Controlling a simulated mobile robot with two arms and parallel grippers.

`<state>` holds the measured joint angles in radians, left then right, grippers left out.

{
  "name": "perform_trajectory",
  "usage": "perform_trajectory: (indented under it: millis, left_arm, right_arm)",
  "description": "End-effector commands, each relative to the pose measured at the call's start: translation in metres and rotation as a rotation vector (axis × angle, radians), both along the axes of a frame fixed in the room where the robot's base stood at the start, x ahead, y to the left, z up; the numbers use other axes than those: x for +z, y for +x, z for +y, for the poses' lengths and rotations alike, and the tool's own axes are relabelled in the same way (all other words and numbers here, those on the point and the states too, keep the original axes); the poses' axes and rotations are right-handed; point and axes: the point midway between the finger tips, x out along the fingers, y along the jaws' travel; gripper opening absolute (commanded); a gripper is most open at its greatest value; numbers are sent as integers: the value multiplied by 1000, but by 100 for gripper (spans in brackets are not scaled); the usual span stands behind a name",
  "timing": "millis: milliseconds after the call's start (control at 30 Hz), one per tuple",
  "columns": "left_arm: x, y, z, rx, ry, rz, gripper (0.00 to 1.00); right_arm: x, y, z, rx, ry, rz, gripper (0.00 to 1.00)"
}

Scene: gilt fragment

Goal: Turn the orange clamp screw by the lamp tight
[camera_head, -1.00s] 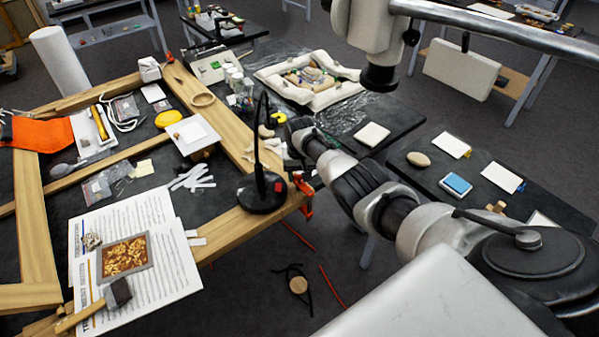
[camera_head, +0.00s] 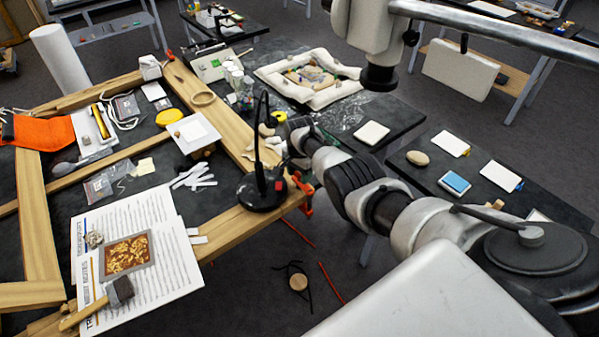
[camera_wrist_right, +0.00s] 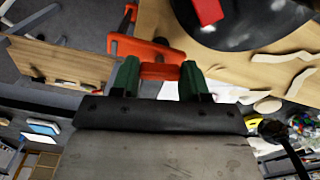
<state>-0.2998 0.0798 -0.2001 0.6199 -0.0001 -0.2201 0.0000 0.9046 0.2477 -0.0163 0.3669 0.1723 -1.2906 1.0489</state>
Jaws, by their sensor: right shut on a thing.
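The orange clamp (camera_head: 306,197) grips the corner of the wooden frame, just right of the black lamp (camera_head: 262,192). In the right wrist view the clamp (camera_wrist_right: 143,50) sits on the wood edge, next to the lamp's round base (camera_wrist_right: 255,22). My right gripper (camera_wrist_right: 159,74) has its green fingers on both sides of the clamp's lower orange part, which looks like the screw's handle, and is shut on it. In the head view my right arm reaches in from the right, and its fingertips are hard to make out behind the lamp. My left gripper is not in view.
A printed sheet (camera_head: 165,222) with a gilt sample and a hammer (camera_head: 118,291) lies at the left front. A white instrument head on a metal boom (camera_head: 490,30) hangs above. A side table (camera_head: 462,208) stands right.

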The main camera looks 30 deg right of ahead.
Motion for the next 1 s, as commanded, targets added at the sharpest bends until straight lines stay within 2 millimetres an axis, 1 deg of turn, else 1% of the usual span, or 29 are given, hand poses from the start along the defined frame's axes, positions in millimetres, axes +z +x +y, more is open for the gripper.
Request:
perform_trajectory:
  millis: [33,300,667,700,767,800,833,867,1000]
  left_arm:
    - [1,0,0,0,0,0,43]
    - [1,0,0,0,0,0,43]
    - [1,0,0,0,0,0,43]
    - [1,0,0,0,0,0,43]
    - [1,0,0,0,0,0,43]
    - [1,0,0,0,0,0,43]
    - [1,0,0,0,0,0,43]
    - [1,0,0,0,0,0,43]
    - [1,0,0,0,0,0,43]
  right_arm:
    - [5,4,-2,-15,-4,-12,21]
    - [5,4,-2,-59,-6,-12,21]
    - [5,4,-2,-60,-6,-13,21]
    - [5,4,-2,-60,-6,-13,49]
    - [5,4,-2,-60,-5,-13,58]
    - [4,3,-2,-60,-4,-11,65]
    - [4,3,-2,-60,-5,-10,69]
    - [4,3,-2,-60,-4,-8,70]
    - [2,2,-1,-59,-3,-6,70]
